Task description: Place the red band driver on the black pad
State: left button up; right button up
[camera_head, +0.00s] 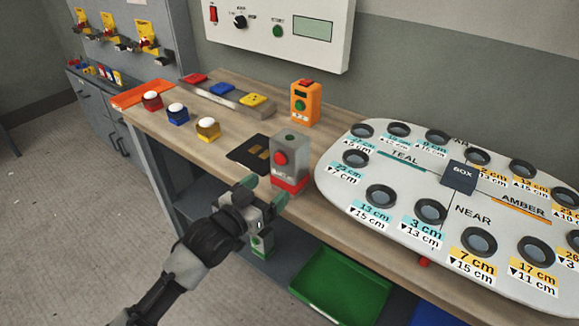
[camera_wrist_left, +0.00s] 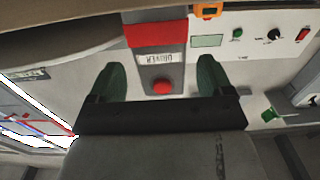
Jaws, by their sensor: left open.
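The red band driver (camera_head: 289,158) is a grey upright box with a red button and a red band near its base. It stands on the wooden bench, just right of the black pad (camera_head: 243,160), which lies flat with a yellowish mark. My left gripper (camera_head: 263,194) is open at the bench's front edge, in front of the driver. In the left wrist view the driver (camera_wrist_left: 158,58) appears upside down, between the two green fingertips of the gripper (camera_wrist_left: 160,78). My right gripper is not in view.
A white board with round holes (camera_head: 398,168) fills the bench's right side. An orange box (camera_head: 305,103) stands behind the driver. Several coloured blocks with white knobs (camera_head: 177,114) stand at left. A green tray (camera_head: 340,284) and a green-marked grey box (camera_head: 261,244) are below the bench top.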

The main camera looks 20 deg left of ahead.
aim_at(290, 137)
pick_arm(q)
jog(key=x, duration=0.4)
jog(key=p+x, duration=0.1)
jog(key=x, duration=0.3)
jog(key=shift+w+d+f, duration=0.25)
jog(key=c, duration=0.9)
jog(key=shift+o, duration=0.2)
notch_tip(290, 137, up, 10)
jog(key=shift+f, duration=0.1)
jog(key=s+f+n+y, duration=0.1)
jog(key=s+f+y, duration=0.1)
jog(key=s, duration=0.5)
jog(key=s+a+f+n+y, duration=0.1)
jog(key=s+f+y, duration=0.1)
jog(key=s+f, duration=0.3)
jog(key=s+a+f+n+t+y, duration=0.1)
jog(key=s+f, duration=0.3)
jog(key=s, duration=0.6)
jog(key=shift+s+a+n+y, duration=0.15)
jog(key=shift+s+n+y, duration=0.2)
jog(key=shift+n+y, duration=0.2)
